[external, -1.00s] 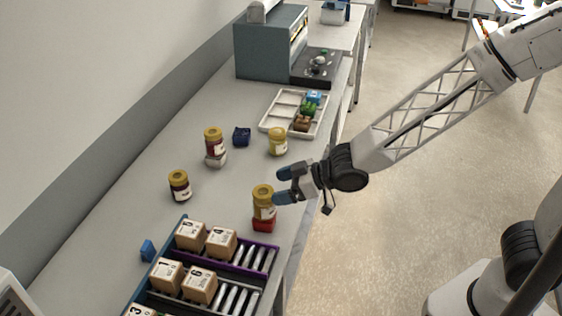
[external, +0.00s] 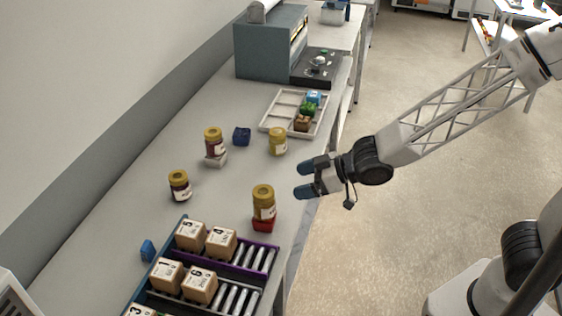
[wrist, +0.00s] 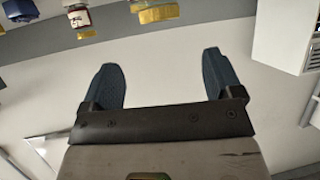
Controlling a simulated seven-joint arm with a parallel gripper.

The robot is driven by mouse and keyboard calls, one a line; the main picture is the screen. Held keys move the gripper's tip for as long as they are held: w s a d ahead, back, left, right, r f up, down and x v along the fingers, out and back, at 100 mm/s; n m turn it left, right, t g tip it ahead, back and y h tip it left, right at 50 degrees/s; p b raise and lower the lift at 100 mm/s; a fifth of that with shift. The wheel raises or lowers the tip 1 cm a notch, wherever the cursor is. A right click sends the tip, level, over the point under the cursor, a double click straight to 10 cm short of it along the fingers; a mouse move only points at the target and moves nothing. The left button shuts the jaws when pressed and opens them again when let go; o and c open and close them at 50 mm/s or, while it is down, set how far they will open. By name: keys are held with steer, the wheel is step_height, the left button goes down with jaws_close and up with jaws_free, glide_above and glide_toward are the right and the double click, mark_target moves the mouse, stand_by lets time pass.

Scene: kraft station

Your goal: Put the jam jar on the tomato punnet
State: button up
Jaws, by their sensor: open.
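A jar (external: 263,204) with a yellow lid, white label and amber-brown body stands upright on a small red punnet (external: 263,225), which I take as the tomato punnet, near the bench's right edge. My gripper (external: 304,179) is open and empty, to the right of and apart from that jar. In the wrist view both blue fingers (wrist: 163,78) are spread with nothing between them. That view also shows a yellow-lidded jar, cut off at the top edge (wrist: 157,12); I cannot tell which one it is.
A dark jar (external: 179,186) stands at left. A yellow jar (external: 277,142), dark blue punnet (external: 241,136) and divided tray (external: 284,103) are farther back. A roller rack (external: 259,262) holds several boxes in front.

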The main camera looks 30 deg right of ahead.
stand_by(0.4)
steer(key=w+d+r+m+h, duration=0.1)
steer(key=d+r+m+h, duration=0.15)
steer(key=d, duration=0.65)
steer(key=w+d+r+m+h, duration=0.1)
steer(key=d+h, duration=0.2)
steer(key=d, duration=0.6)
steer(key=w+d+r+m+h, duration=0.1)
steer(key=d+m+h, duration=0.1)
steer(key=d, duration=0.6)
steer(key=s+d+r+m+g+h, duration=0.3)
steer(key=s+d+m+g, duration=0.2)
steer(key=s+d, duration=1.2)
steer(key=d, duration=0.2)
steer(key=shift+s+d, duration=0.3)
steer(key=shift+d, duration=0.05)
